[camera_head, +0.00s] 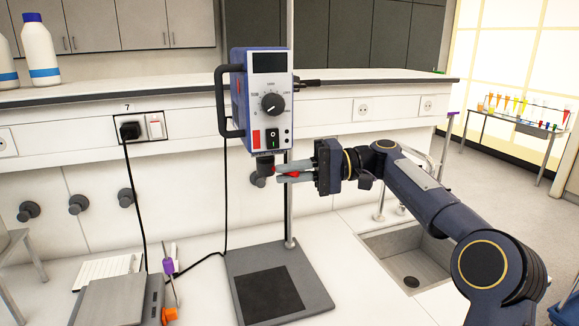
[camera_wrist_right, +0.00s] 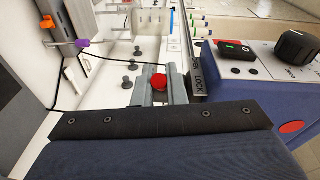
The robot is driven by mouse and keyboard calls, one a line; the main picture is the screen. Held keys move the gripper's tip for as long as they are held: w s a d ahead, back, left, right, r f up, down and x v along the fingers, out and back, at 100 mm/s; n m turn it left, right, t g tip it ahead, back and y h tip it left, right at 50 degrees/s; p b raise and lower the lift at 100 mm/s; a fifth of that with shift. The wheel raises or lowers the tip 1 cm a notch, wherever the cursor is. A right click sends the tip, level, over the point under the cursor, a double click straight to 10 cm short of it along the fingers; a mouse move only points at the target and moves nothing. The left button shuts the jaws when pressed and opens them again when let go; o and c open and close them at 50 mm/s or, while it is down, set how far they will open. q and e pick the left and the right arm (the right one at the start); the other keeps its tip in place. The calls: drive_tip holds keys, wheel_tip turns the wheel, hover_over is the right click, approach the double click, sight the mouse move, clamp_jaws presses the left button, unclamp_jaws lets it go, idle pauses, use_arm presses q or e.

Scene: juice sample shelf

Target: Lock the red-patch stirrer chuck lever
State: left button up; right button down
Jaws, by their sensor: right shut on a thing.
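The stirrer (camera_head: 268,100) is a blue box with a dial, a switch and a red patch (camera_head: 256,139) on its front. Its dark chuck (camera_head: 265,165) hangs below. My right gripper (camera_head: 280,173) reaches in from the right, just below the stirrer, and is shut on the lever's red knob (camera_head: 294,173). In the right wrist view the red knob (camera_wrist_right: 160,82) sits between the two grey fingers, beside a plate lettered LOCK (camera_wrist_right: 199,75). The lever's arm is mostly hidden, so I cannot tell its angle. My left gripper is not in view.
A thin upright rod (camera_head: 289,212) rises from the dark base plate (camera_head: 316,295) behind the stirrer. A sink (camera_head: 420,262) lies to the right. A grey device (camera_head: 112,302) stands at the front left, with a black cable nearby. White bottles (camera_head: 40,52) stand on the upper shelf.

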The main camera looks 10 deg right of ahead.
drive_tip(key=c, duration=1.5)
unclamp_jaws()
drive_tip(key=d, duration=0.7)
drive_tip(key=shift+s+d+r, duration=0.25)
drive_tip(key=shift+d, duration=0.15)
